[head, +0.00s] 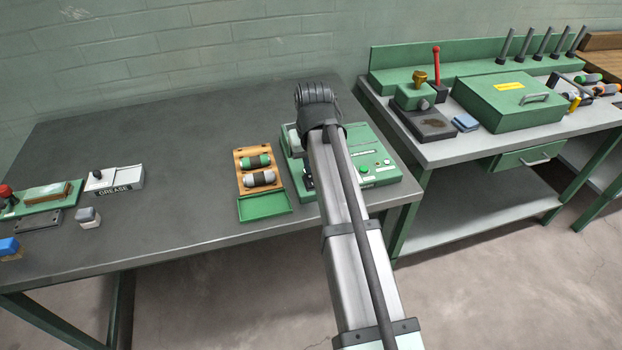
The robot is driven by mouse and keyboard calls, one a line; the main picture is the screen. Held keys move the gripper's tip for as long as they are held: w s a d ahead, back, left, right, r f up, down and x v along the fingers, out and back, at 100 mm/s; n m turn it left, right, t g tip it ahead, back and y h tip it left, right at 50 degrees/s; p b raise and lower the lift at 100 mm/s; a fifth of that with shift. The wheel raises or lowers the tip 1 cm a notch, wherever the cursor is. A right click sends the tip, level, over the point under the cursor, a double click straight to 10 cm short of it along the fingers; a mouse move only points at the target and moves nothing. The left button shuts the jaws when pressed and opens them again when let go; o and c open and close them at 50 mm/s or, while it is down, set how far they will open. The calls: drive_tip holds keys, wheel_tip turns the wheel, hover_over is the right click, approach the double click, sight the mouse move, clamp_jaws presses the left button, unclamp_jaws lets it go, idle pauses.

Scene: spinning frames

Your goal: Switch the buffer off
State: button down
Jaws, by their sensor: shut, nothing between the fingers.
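A green machine (375,173), which looks like the buffer, sits at the right end of the grey table. Its top has a pale panel with small round buttons or lamps, one of them green (364,168). A grey rounded part (293,139) shows at its back left. My arm crosses in front of the machine and hides its middle. The dark joint of my arm stands above the machine's back edge. My gripper is hidden behind the arm, so I cannot see its fingers or what they touch. The machine's switch position cannot be made out.
An open wooden case with a green lid (264,206) and two rollers lies just left of the machine. A grease box (115,180) and small blocks are far left. A second bench (462,149) with a green box (522,102) stands right. The table's middle is clear.

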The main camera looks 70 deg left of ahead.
sight(310, 176)
drive_tip(key=shift+f, duration=0.85)
idle(0.8)
drive_tip(key=shift+r, duration=3.55)
drive_tip(key=shift+w, duration=0.1)
